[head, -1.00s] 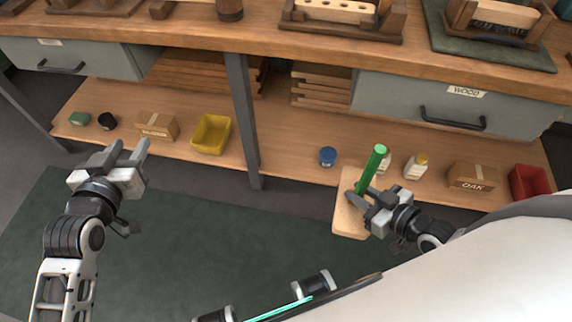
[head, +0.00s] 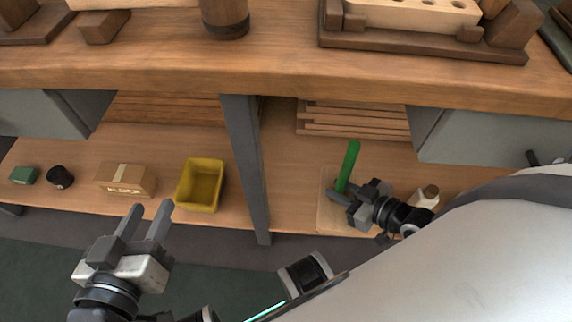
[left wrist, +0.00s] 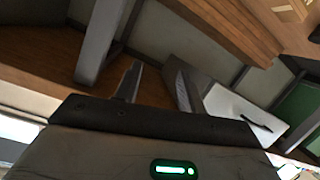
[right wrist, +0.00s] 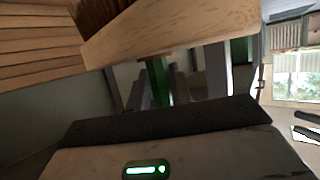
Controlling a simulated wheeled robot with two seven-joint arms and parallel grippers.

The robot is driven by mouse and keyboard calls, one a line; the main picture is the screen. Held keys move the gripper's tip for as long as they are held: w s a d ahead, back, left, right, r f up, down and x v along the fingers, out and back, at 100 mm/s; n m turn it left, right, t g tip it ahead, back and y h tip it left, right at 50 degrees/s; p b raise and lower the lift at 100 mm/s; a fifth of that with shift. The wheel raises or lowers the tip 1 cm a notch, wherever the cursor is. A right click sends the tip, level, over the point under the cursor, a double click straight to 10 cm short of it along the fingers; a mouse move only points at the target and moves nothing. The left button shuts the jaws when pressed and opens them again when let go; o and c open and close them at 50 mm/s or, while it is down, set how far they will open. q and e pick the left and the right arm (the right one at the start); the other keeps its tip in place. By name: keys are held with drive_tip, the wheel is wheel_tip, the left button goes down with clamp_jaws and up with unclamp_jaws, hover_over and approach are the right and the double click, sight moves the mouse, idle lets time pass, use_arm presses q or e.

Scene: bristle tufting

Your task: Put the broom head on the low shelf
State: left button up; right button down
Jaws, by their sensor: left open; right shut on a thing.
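The broom head is a pale wooden block (head: 328,216) with a green upright part (head: 349,163). My right gripper (head: 347,199) is shut on the green part, close to the block; the right wrist view shows the green (right wrist: 158,82) between the fingers and the block (right wrist: 170,32) across the top. In the head view the block overlaps the low shelf (head: 287,205) near its front edge, right of the grey post. I cannot tell whether it touches the shelf. My left gripper (head: 146,217) is open and empty in front of the shelf's left part.
A grey post (head: 246,170) stands left of the broom head. A yellow bin (head: 201,186), a cardboard box (head: 126,180), a black jar (head: 60,177) and a green box (head: 24,175) line the left shelf. A white bottle (head: 425,197) is right of my right gripper. The thick bench top (head: 280,70) overhangs.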

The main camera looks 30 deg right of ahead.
drive_tip(key=b+x, duration=0.1)
drive_tip(key=x, duration=0.1)
drive_tip(key=shift+w, duration=0.4)
use_arm(q)
wheel_tip(320, 180, up, 12)
drive_tip(key=w+m+t+h+b, duration=0.1)
drive_tip(key=m+t+h+b, duration=0.5)
drive_tip(key=b, duration=0.5)
drive_tip(key=m+h, duration=0.2)
drive_tip(key=h, duration=0.1)
drive_tip(key=shift+w+d+r+m, duration=0.15)
drive_tip(key=shift+w+d+m, duration=0.15)
drive_tip(key=shift+w+d, duration=0.1)
use_arm(e)
drive_tip(key=w+a+f, duration=0.4)
drive_tip(key=w+f, duration=0.7)
drive_tip(key=f, duration=0.1)
drive_tip(key=shift+a, duration=0.3)
drive_tip(key=shift+w, duration=0.1)
